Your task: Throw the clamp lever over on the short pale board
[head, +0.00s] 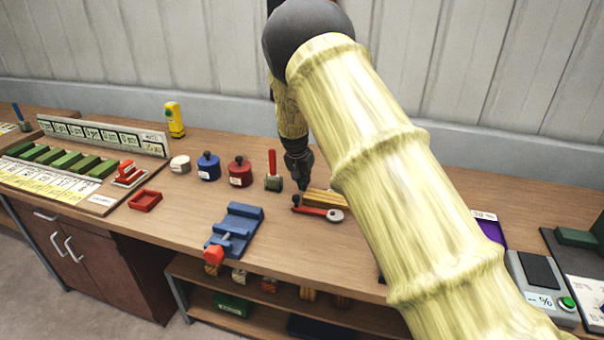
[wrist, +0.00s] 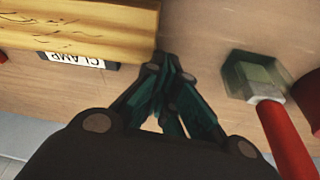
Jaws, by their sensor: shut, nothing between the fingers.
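The short pale board (head: 325,197) lies on the bench just right of my gripper. A red lever (head: 318,211) with a grey round end lies flat along its front edge; its dark left end is near my fingertips. In the wrist view the board (wrist: 75,28) fills the upper left, with a CLAMP label (wrist: 75,61) beside it; the red lever is not clearly seen there. My gripper (head: 302,186) is shut and empty, close to the board's left end. The closed fingers also show in the wrist view (wrist: 168,85); I cannot tell whether they touch anything.
A red-handled tool (head: 272,172) with a greenish block-like base stands left of my gripper, close by in the wrist view (wrist: 262,88). Red (head: 240,172) and blue (head: 208,167) knobbed pots stand farther left. A blue vise (head: 235,230) sits in front. Bare bench lies between.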

